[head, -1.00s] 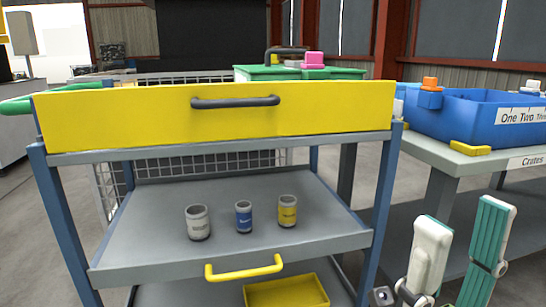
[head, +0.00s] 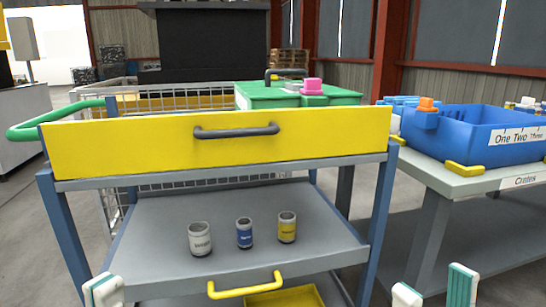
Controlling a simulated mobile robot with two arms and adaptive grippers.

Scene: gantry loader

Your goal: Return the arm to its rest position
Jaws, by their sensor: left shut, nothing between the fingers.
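My left gripper (head: 103,290) shows only as white and green fingertips at the lower left edge, beside the trolley's left post; they are together with nothing between them. The rest of both grippers and the arms are below the picture.
A trolley with a yellow drawer front (head: 220,142) stands ahead. A blue crate (head: 490,135) sits on the right table (head: 450,182).

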